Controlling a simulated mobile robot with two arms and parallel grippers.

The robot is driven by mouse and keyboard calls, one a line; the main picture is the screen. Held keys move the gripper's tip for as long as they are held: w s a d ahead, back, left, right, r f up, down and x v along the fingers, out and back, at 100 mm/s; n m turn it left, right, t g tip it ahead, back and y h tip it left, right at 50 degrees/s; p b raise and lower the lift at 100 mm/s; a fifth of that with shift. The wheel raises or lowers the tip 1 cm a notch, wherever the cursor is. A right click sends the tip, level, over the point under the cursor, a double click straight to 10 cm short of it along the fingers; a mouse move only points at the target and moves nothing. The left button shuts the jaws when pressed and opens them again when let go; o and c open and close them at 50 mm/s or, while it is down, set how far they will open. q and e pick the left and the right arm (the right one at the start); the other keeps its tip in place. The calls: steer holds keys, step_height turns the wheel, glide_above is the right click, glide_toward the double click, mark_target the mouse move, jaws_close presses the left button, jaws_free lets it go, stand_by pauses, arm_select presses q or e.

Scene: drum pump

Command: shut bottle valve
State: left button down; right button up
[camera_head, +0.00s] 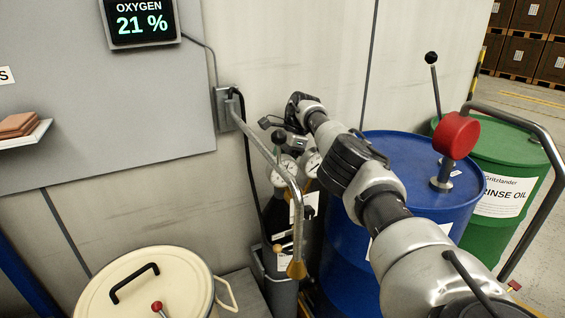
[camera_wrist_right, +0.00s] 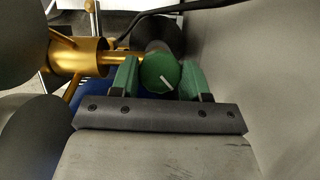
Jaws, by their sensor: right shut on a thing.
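The bottle valve is a round green knob with a white mark (camera_wrist_right: 160,72) in the right wrist view. My right gripper (camera_wrist_right: 160,80) is shut on it, with one green finger on each side. A brass valve body (camera_wrist_right: 82,58) lies just left of the knob. In the head view my right arm reaches from the lower right to the top of the dark gas bottle (camera_head: 276,216), where my right gripper (camera_head: 282,127) is small and partly hidden. Two round gauges (camera_head: 312,164) sit below it. My left gripper is not in view.
A blue drum (camera_head: 335,235) with a red-topped pump (camera_head: 455,135) stands right of the bottle, and a green drum (camera_head: 525,160) behind it. A bent metal pipe (camera_head: 265,150) hangs close to the gauges. A cream lidded bin (camera_head: 185,275) is at the lower left.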

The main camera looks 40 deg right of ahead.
stand_by(0.4)
steer(key=o, duration=0.9)
